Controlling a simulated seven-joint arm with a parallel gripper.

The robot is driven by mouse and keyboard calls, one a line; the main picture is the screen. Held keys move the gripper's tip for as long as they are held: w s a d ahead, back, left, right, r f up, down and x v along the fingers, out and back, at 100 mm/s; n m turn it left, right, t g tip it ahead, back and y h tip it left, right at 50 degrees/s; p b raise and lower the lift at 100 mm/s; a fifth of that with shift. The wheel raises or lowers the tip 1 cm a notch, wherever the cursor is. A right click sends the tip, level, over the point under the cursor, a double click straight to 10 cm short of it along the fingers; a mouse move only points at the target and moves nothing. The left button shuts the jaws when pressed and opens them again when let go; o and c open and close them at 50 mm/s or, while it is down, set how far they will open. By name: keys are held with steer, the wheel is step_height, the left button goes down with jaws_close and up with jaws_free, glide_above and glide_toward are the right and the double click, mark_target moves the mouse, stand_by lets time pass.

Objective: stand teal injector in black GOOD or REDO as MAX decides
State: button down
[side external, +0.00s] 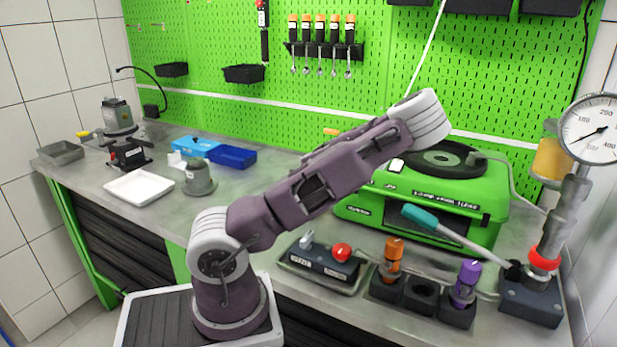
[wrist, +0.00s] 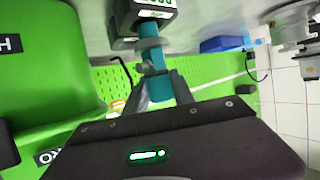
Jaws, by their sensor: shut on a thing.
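In the wrist view my gripper (wrist: 161,88) is shut on the teal injector (wrist: 156,56), with one grey finger on each side of it. The injector reaches from the fingers to a dark block (wrist: 125,22) with a pale, partly cut-off label at the top edge. I cannot tell whether its end is inside the block or only in front of it. My gripper and the injector are hidden in the side external view. The pressure gauge (side external: 592,130) there has a dark needle and numbers, but no MAX mark is readable. No GOOD or REDO lettering is readable.
In the side view, black holders at the front hold an orange injector (side external: 393,260) and a purple injector (side external: 465,282), with an empty holder (side external: 421,294) between. A control box (side external: 320,263) and green machine (side external: 480,215) stand nearby.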

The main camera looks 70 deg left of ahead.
steer(key=shift+f, duration=0.15)
steer(key=c, duration=1.1)
jaws_free()
steer(key=shift+f, duration=0.1)
steer(key=shift+o, duration=0.2)
steer(key=shift+d+r, duration=0.25)
steer(key=shift+r, duration=0.1)
steer(key=v, duration=0.3)
steer(key=shift+d, duration=0.3)
steer(key=v, duration=0.8)
